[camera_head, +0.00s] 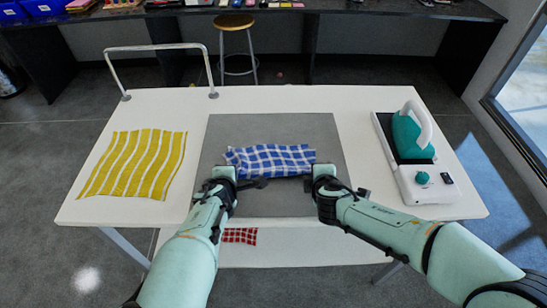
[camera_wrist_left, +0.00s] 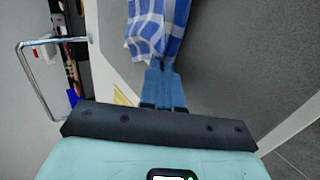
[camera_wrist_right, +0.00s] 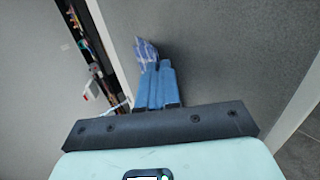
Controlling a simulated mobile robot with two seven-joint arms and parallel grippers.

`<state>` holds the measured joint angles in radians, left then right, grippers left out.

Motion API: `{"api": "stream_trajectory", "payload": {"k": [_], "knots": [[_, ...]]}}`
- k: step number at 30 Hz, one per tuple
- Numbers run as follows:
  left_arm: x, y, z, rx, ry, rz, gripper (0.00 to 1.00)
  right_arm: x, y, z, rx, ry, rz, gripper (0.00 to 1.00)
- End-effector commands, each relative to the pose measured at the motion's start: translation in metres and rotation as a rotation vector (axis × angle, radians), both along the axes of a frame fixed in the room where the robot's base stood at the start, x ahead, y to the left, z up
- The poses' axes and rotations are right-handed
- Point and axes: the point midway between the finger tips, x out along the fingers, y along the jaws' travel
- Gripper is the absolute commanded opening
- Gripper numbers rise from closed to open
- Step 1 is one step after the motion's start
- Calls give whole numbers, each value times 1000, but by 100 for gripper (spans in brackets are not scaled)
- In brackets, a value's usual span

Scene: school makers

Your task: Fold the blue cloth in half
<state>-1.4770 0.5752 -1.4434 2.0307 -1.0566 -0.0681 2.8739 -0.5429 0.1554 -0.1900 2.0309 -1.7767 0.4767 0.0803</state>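The blue-and-white checked cloth (camera_head: 268,160) lies as a wide, short, wrinkled strip on the grey mat (camera_head: 270,127), its far left corner sticking out. My left gripper (camera_head: 250,183) is at the cloth's near left edge. In the left wrist view, its blue fingers (camera_wrist_left: 161,66) are together and the cloth (camera_wrist_left: 158,28) bunches at their tips. My right gripper (camera_head: 312,180) is at the near right end. In the right wrist view, its fingers (camera_wrist_right: 156,66) are close together, with a gathered bit of cloth (camera_wrist_right: 147,50) at the tips. My grippers partly hide the near edge.
A yellow striped cloth (camera_head: 135,163) lies left on the white table (camera_head: 190,103). A white-and-teal machine (camera_head: 412,150) stands at the right. A metal rail (camera_head: 160,47) rises at the back left. A red checked cloth (camera_head: 240,236) lies on a lower shelf. The mat beyond the cloth is clear.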

Motion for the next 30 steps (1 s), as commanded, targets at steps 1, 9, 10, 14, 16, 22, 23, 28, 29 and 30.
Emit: {"api": "stream_trajectory", "payload": {"k": [1, 9, 10, 14, 16, 22, 23, 28, 29, 30], "knots": [[-1, 0, -1, 5, -11, 0, 0, -1, 0, -2, 0, -8, 2, 0], [-3, 1, 6, -3, -54, 2, 0, -3, 1, -4, 4, -35, 6, 0], [-3, 1, 6, -3, -55, 2, 0, -3, 1, -4, 3, -36, 6, 0], [-3, 1, 7, -4, -58, 1, 0, -3, 1, -4, 4, -38, 6, 0], [-3, 1, 7, -4, -57, 1, 0, -3, 1, -4, 4, -38, 6, 0], [-3, 1, 7, -3, -57, 1, 47, -3, 1, -4, 4, -37, 6, 47], [-3, 1, 7, -3, -57, 1, 47, -3, 1, -4, 4, -37, 6, 47], [-3, 1, 7, -3, -57, 1, 47, -3, 1, -4, 4, -37, 6, 47], [-3, 1, 7, -3, -57, 1, 47, -3, 1, -4, 4, -37, 6, 47], [-3, 1, 7, -3, -57, 1, 47, -3, 1, -4, 4, -37, 6, 47]]}}
